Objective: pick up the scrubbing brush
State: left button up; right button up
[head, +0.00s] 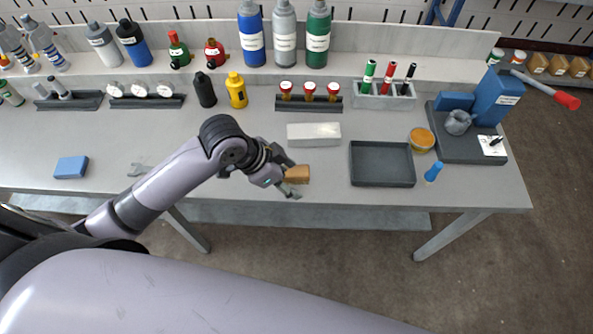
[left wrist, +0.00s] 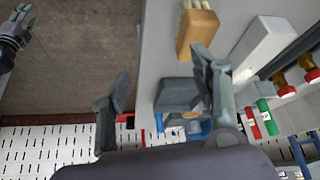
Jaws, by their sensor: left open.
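The scrubbing brush (head: 298,174), a tan wooden-looking block, lies near the front edge of the grey table.
A pale grey block (head: 314,135) lies just behind the brush. A dark empty tray (head: 382,164) is to its right, with an orange-topped round tin (head: 421,139) and a blue bottle (head: 433,172) beyond. A blue sponge (head: 71,167) lies far left. Bottles line the back.

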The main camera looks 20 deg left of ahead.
pick_arm(q)
jog(key=w+a+r+m+g, duration=0.2)
jog(key=w+a+r+m, duration=0.15)
jog(key=a+r, duration=0.4)
jog(key=p, duration=0.1)
send_near(295, 170)
jog(key=x, duration=0.5)
jog(key=shift+a+f, duration=0.2)
jog(key=shift+f, duration=0.1)
jog(key=x, duration=0.2)
jog(key=p+x, duration=0.1)
jog(key=x, duration=0.1)
jog(key=shift+d, duration=0.3)
jog(key=shift+d+f, duration=0.15)
jog(key=shift+f, duration=0.3)
pick_arm(e)
jog(key=shift+w+a+r, duration=0.15)
jog(key=shift+a+r, duration=0.1)
jog(key=shift+r, duration=0.3)
jog(key=shift+w+a+r, duration=0.1)
jog(key=shift+a+r, duration=0.15)
jog(key=shift+r, duration=0.25)
pick_arm(q)
jog(key=shift+c, duration=0.4)
jog(key=shift+w, duration=0.1)
jog(key=c, duration=1.2)
jog(key=shift+o, duration=0.2)
jog(key=shift+r, duration=0.1)
